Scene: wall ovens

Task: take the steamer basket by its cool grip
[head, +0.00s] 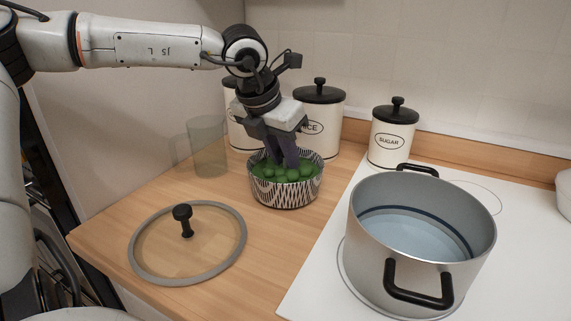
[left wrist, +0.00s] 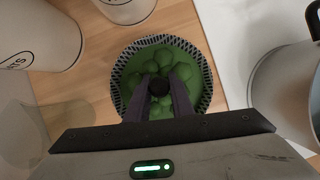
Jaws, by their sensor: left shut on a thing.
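The steamer basket (head: 287,193) is a round metal basket with a black-and-white patterned wall, filled with green pieces like broccoli. It stands on the wooden counter left of the stove. My left gripper (head: 285,160) reaches down into it from above. In the left wrist view the left gripper (left wrist: 159,88) is shut on a dark round knob, the cool grip (left wrist: 159,86), at the basket's middle. The basket's rim (left wrist: 116,75) surrounds the fingers there. In the head view the fingers hide the grip. My right gripper is not in view.
A steel pot (head: 372,255) with water and black handles stands on the white hob at right. A glass lid (head: 160,245) lies on the counter at front left. A clear glass (head: 208,148) and several canisters, including the sugar one (head: 391,143), stand behind.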

